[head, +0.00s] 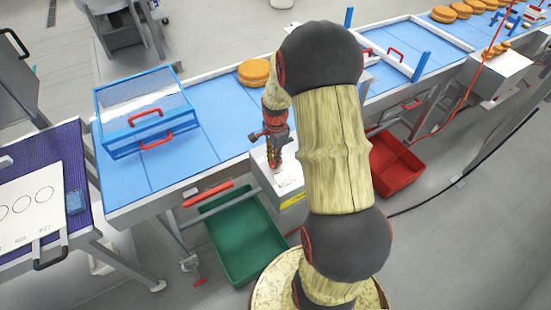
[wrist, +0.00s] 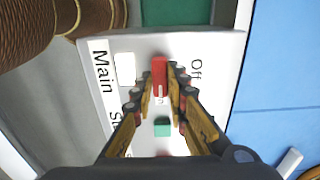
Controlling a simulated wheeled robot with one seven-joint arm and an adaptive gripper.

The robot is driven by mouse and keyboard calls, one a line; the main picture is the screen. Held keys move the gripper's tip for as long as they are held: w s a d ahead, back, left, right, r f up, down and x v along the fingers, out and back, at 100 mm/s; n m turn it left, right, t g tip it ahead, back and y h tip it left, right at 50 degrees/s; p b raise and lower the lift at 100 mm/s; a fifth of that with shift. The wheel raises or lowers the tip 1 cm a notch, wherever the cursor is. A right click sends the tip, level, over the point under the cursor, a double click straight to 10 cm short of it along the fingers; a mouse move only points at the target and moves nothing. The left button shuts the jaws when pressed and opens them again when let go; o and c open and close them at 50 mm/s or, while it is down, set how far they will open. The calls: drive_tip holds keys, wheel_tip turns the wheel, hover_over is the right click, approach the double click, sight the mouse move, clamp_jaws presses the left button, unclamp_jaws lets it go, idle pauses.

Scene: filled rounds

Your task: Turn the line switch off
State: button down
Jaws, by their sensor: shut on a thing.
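The line switch is a red lever (wrist: 159,72) on a white panel (wrist: 108,60) in the wrist view. The panel carries the words "Main" and "Off", with "Off" to the right of the lever. My gripper (wrist: 158,88) has its fingers on both sides of the lever and is shut on it. In the head view my gripper (head: 275,157) reaches down to the white switch box (head: 288,187) at the conveyor's front edge. The lever is hidden there by my gripper. A small green square (wrist: 162,128) sits on the panel between the fingers.
A blue conveyor (head: 205,110) runs behind the box, with a round orange item (head: 254,72) on it. A clear guard with a blue frame (head: 140,112) stands at left. A green crate (head: 243,240) and a red crate (head: 396,165) are below.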

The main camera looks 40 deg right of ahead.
drive_tip(key=shift+n, duration=0.4)
drive_tip(key=n, duration=0.4)
drive_tip(key=shift+p, duration=0.35)
drive_tip(key=n, duration=0.9)
drive_tip(key=shift+p, duration=0.4)
drive_tip(key=shift+n, duration=1.9)
drive_tip(key=c, duration=1.8)
unclamp_jaws()
drive_tip(key=shift+o, duration=0.2)
